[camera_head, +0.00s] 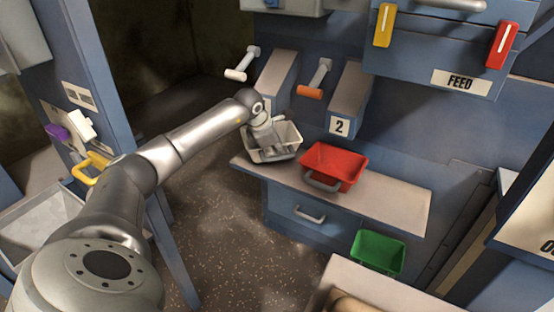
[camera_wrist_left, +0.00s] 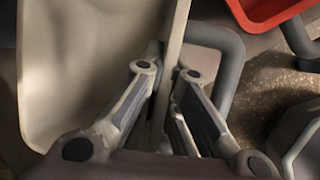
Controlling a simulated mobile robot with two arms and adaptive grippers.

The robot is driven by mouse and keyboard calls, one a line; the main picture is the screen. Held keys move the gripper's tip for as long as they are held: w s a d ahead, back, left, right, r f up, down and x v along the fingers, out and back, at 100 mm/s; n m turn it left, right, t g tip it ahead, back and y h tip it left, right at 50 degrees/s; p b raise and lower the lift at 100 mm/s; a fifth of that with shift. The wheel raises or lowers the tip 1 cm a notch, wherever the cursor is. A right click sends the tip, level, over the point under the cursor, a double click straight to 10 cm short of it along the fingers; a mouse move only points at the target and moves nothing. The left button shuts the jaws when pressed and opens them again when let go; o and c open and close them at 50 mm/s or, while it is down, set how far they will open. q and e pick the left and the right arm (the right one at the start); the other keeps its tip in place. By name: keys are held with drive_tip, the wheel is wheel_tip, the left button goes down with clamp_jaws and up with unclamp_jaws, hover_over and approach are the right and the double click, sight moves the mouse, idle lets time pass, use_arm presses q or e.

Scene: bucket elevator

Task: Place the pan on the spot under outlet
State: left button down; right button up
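A pale grey pan (camera_head: 289,137) is at the left end of the counter (camera_head: 395,197), below the left chute (camera_head: 279,78). My left gripper (camera_head: 266,138) reaches down to its near wall. In the left wrist view the gripper's fingers (camera_wrist_left: 167,62) lie on both sides of the pan's wall (camera_wrist_left: 177,30), closed on it. The pan's dark handle (camera_wrist_left: 232,55) shows beside the fingers. I cannot tell whether the pan's base touches the counter. The right chute (camera_head: 346,92) carries the number 2. My right gripper is not in view.
A red pan (camera_head: 335,163) stands on the counter close to the right of the grey pan. A green bin (camera_head: 378,252) is lower at the right. Levers with a white handle (camera_head: 236,75) and an orange handle (camera_head: 309,92) stick out near the chutes. The counter's right end is clear.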

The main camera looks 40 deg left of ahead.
use_arm(q)
wheel_tip(320, 180, down, 3)
drive_tip(key=shift+d, duration=0.1)
drive_tip(key=shift+w+f, duration=0.15)
drive_tip(key=shift+w, duration=0.1)
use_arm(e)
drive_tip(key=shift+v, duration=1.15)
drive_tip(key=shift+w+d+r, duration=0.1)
use_arm(q)
drive_tip(key=c, duration=2.1)
unclamp_jaws()
drive_tip(key=o, duration=0.5)
drive_tip(key=shift+c, duration=0.2)
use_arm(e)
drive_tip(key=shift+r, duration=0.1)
